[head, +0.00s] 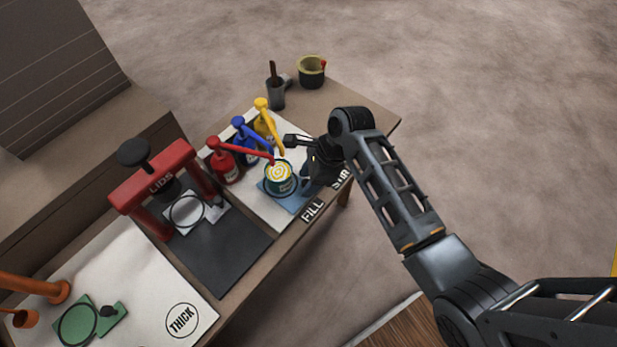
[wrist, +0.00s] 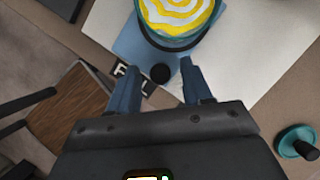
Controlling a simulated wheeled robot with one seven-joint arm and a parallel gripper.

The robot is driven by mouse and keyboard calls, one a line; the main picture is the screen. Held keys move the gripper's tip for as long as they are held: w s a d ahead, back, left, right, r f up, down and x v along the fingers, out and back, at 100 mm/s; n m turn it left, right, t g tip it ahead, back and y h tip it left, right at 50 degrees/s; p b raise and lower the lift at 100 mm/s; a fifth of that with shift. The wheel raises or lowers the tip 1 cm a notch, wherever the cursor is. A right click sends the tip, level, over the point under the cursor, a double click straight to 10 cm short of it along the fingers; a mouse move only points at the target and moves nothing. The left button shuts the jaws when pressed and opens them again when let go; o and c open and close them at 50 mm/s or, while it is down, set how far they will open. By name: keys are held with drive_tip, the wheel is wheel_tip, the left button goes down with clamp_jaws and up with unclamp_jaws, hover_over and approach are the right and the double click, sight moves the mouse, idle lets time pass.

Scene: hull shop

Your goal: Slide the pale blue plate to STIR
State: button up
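The pale blue plate (head: 276,193) lies on the white board by the FILL label (head: 313,210). It carries an open tin (head: 279,179) with a yellow and white swirl on top. In the wrist view the plate (wrist: 127,45) has a round black knob (wrist: 160,73) at its near edge. My gripper (wrist: 155,80) is open, with one blue finger on each side of the knob and gaps showing. In the head view my gripper (head: 318,166) is just right of the tin and partly hides the STIR label (head: 341,178).
A red LIDS press (head: 158,178) stands left. A grey cup (head: 276,95) and a yellow-rimmed pot (head: 311,72) stand at the far end.

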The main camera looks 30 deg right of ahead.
clamp_jaws()
idle(0.4)
drive_tip(key=shift+d, duration=0.1)
drive_tip(key=w+d, duration=0.1)
drive_tip(key=d, duration=0.3)
drive_tip(key=w+d+p, duration=0.1)
drive_tip(key=d, duration=0.2)
drive_tip(key=w+d, duration=0.1)
drive_tip(key=d, duration=0.3)
drive_tip(key=shift+w+d, duration=0.35)
drive_tip(key=shift+w, duration=0.05)
unclamp_jaws()
drive_tip(key=shift+p+v, duration=0.45)
drive_tip(key=shift+v, duration=3.45)
